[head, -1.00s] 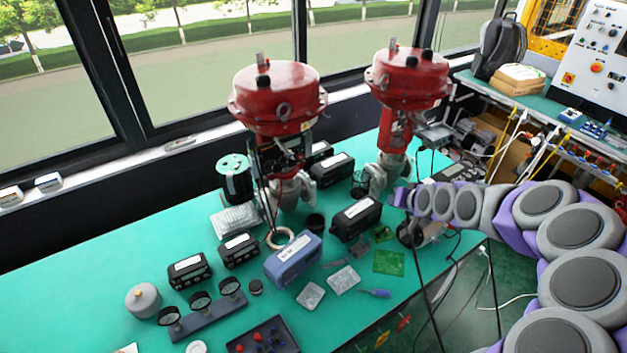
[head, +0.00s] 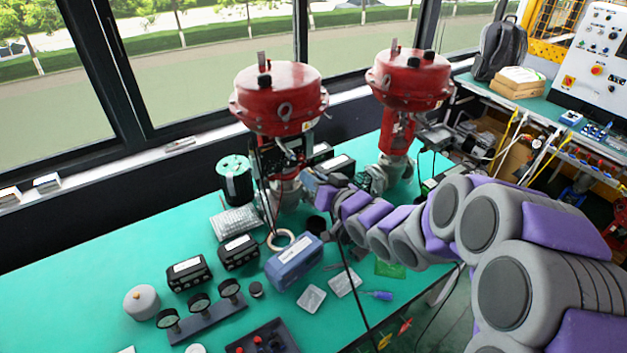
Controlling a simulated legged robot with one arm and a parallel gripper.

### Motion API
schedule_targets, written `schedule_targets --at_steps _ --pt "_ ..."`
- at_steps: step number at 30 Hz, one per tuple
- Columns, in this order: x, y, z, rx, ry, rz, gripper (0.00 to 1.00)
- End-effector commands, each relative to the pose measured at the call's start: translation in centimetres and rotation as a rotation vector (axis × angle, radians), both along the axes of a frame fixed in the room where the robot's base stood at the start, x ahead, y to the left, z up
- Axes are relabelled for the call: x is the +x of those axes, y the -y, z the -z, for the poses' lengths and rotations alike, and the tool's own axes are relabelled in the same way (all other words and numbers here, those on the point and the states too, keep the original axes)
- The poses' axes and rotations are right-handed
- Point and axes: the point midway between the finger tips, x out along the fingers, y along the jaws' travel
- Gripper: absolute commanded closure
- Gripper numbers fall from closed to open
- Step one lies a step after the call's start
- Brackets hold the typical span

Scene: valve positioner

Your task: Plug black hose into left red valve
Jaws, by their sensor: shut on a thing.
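The left red valve (head: 279,100) stands upright on the green table, with a round red top and a metal body below. The right red valve (head: 408,80) stands behind and to its right. My gripper (head: 312,183) is at the end of my grey and purple arm, beside the lower body of the left valve on its right side. The black hose (head: 350,275) hangs down from near my gripper past the table's front. My gripper is shut on the hose. The jaws and the hose's end are small and partly hidden, so contact with the valve cannot be told.
A blue box (head: 294,262), black devices (head: 188,273) and a gauge stand (head: 205,314) lie in front of the left valve. A dark green spool (head: 235,182) stands to its left. The table's left part (head: 70,300) is clear.

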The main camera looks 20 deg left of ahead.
Motion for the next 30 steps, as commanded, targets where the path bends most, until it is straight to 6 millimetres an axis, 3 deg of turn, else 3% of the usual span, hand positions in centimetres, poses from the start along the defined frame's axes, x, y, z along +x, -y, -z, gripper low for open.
schedule_targets --at_steps 18,30 --pt "2.7 -3.5 0.2 -0.001 -0.002 -0.003 1.00" --pt "3.4 -4.1 0.0 0.000 -0.001 -0.001 1.00"
